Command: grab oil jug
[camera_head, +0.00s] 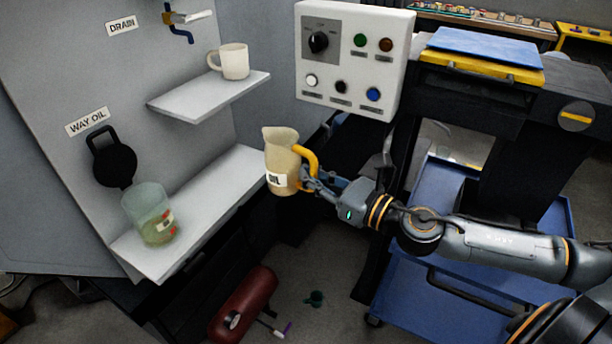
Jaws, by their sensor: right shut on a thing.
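The oil jug (281,158) is a cream-coloured pitcher with a spout, a yellow handle and a white label reading "OIL". My right gripper (312,181) is shut on the jug at its yellow handle. The jug looks close to upright, near the right end of the lower grey shelf (205,213); whether it touches the shelf edge I cannot tell. My left gripper is not in view.
A clear greenish container (148,213) stands on the lower shelf, and a cream mug (232,61) on the upper shelf (207,95). A control box (352,57) is above right of the jug. A red cylinder (243,305) lies on the floor below. A blue cart (455,290) stands right.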

